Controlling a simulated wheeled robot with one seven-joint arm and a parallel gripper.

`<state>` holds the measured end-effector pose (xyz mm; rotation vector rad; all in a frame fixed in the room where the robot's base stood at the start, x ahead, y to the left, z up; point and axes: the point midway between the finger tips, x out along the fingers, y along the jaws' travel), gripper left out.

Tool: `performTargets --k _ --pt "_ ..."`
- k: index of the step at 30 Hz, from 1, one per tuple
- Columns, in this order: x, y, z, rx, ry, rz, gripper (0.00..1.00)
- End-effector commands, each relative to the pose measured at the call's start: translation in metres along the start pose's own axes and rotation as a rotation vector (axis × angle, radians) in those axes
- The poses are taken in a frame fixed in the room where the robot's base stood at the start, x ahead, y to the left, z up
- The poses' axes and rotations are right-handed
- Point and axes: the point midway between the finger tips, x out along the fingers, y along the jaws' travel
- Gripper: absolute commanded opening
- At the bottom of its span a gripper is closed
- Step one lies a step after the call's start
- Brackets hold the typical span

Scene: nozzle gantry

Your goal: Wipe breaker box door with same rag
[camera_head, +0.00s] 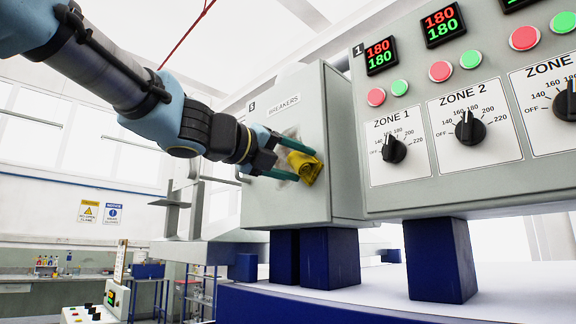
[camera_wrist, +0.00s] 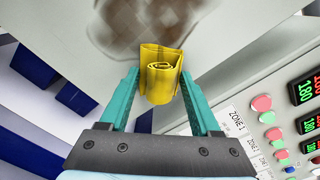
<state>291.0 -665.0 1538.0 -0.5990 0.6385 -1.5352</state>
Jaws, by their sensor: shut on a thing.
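A yellow rag (camera_head: 304,167), folded or rolled, is held between the green fingers of my gripper (camera_head: 288,160). The wrist view also shows the rag (camera_wrist: 160,75) between my gripper's fingertips (camera_wrist: 160,82). The breaker box door (camera_head: 303,108) is a grey panel labelled "BREAKERS". The rag is at the door's face; I cannot tell how firmly it touches. In the wrist view, a brown smudge (camera_wrist: 122,35) marks the door just beyond the rag. In the head view, my gripper and the rag hide part of the smudged area.
A grey control panel (camera_head: 400,180) with zone dials, red and green buttons and displays stands right of the box. Blue legs (camera_head: 330,258) support the box above a white-topped surface (camera_head: 390,293). A control box (camera_head: 100,312) and a workbench stand at lower left.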

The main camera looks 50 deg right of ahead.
Motion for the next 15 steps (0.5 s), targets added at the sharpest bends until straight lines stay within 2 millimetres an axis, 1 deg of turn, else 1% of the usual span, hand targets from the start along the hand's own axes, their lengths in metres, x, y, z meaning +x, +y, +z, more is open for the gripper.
performTargets --k 3,6,15 --pt "-0.001 -0.006 -0.006 0.000 -0.001 0.000 0.19" --pt "-0.001 -0.007 -0.006 0.000 -0.002 0.001 0.19" --pt "0.002 -0.022 0.009 0.000 -0.002 0.001 0.19"
